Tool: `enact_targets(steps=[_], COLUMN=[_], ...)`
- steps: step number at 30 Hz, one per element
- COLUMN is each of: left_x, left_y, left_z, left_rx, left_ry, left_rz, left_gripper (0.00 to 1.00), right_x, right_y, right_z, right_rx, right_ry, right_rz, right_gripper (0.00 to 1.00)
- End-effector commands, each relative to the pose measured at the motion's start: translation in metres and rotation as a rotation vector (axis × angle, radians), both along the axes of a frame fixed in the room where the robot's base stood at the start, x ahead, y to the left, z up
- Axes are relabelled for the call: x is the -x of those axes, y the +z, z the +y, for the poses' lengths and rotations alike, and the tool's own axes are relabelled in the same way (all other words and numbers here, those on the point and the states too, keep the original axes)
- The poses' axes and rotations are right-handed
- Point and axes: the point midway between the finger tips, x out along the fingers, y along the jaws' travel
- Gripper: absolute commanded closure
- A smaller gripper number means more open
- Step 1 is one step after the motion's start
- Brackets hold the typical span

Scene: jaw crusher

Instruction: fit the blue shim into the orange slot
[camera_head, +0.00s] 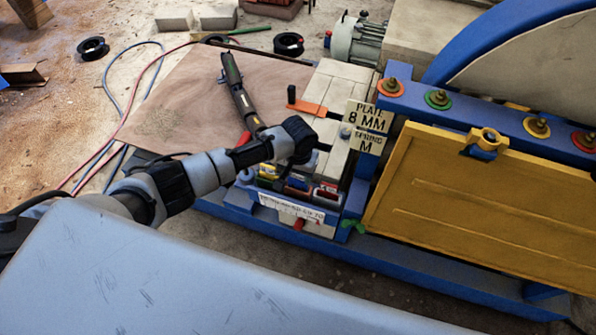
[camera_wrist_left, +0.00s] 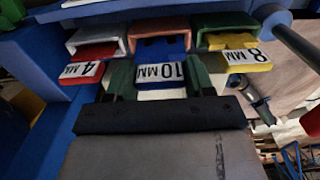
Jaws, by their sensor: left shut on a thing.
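In the left wrist view the blue shim (camera_wrist_left: 174,49), with a white "10 MM" label, lies between the two dark fingers of my left gripper (camera_wrist_left: 155,82). The gripper is shut on it. The shim's far end is at the mouth of the orange slot (camera_wrist_left: 158,27), in line with it; how deep it sits is hard to tell. My right gripper is not in view.
A red "4 MM" shim (camera_wrist_left: 92,52) sits at a pale slot on one side, and a yellow "8 MM" shim (camera_wrist_left: 247,59) at a green slot on the other. A yellow panel (camera_head: 480,200) stands right of the block. A black-handled tool (camera_head: 240,90) lies on the brown board.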

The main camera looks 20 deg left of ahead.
Motion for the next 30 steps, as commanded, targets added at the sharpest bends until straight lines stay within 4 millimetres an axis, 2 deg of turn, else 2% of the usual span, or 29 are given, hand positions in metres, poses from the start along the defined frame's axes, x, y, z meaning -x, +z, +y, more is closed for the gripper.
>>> enact_targets(steps=[15, 24, 25, 30], left_x=[0.0, 0.0, 0.0, 0.0], left_y=[-0.015, -0.016, -0.017, -0.017], left_z=[-0.001, -0.001, -0.001, 0.0], left_rx=[0.002, 0.001, 0.001, 0.001], left_ry=[0.0, 0.0, 0.0, 0.0], left_rz=[-0.002, -0.001, -0.001, 0.0], left_gripper=[1.0, 1.0, 0.46, 0.2], right_x=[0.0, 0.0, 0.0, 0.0], right_y=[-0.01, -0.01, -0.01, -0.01], right_z=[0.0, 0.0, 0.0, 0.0], right_rx=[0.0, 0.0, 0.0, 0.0], right_ry=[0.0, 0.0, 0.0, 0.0], right_rz=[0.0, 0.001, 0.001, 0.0], right_gripper=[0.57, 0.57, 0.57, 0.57])
